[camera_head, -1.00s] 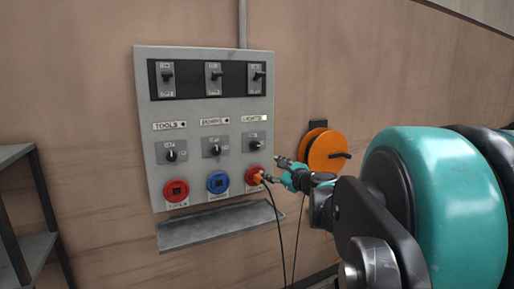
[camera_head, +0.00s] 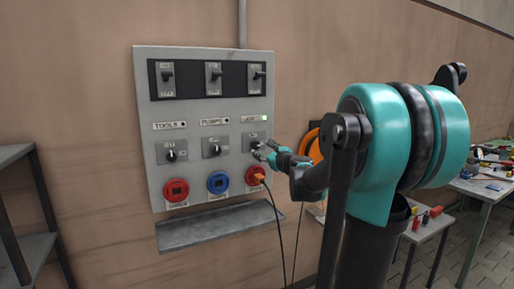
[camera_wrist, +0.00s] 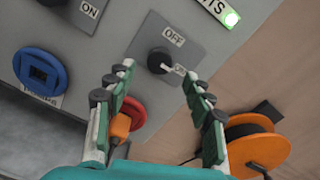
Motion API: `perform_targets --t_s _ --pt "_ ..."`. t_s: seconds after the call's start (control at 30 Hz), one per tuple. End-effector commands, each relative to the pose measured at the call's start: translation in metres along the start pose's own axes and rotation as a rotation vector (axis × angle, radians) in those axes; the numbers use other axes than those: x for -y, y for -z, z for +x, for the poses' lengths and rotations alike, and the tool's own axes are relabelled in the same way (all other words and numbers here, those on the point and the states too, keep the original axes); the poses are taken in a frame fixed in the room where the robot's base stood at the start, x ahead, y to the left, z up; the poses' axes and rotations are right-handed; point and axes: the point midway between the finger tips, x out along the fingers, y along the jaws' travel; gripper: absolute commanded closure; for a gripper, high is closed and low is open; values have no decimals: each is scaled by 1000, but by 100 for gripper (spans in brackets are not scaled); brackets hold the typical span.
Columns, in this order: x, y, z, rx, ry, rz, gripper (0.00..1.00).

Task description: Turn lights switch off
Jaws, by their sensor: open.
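The lights switch (camera_wrist: 160,61) is a round black knob on a grey plate, with a white pointer aimed at the ON side and an OFF label above it. In the head view the lights switch (camera_head: 254,145) is the rightmost of the three rotary switches, partly behind my fingers. A green lamp (camera_wrist: 231,18) glows beside the label above it. My gripper (camera_wrist: 158,72) is open, its fingers spread to the left and right of the knob, not closed on it. In the head view my gripper (camera_head: 264,151) is at the panel's right edge.
The grey panel (camera_head: 205,108) also carries toggle switches above and coloured sockets below. An orange plug (camera_head: 262,181) with a hanging cable sits in the right red socket. An orange reel (camera_wrist: 258,148) is on the wall to the right. A metal shelf (camera_head: 220,228) juts out below.

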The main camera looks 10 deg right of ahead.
Motion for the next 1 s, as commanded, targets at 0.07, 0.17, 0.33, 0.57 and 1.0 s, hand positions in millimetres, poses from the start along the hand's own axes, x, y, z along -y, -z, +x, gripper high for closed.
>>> perform_targets --t_s 0.07,0.17,0.33,0.57,1.0 --pt "0 0 15 0 -1 0 47" --pt "0 0 31 1 -2 0 47" --pt "0 0 50 0 -1 0 47" --pt "0 0 59 0 0 0 47" --pt "0 0 58 0 0 0 76"
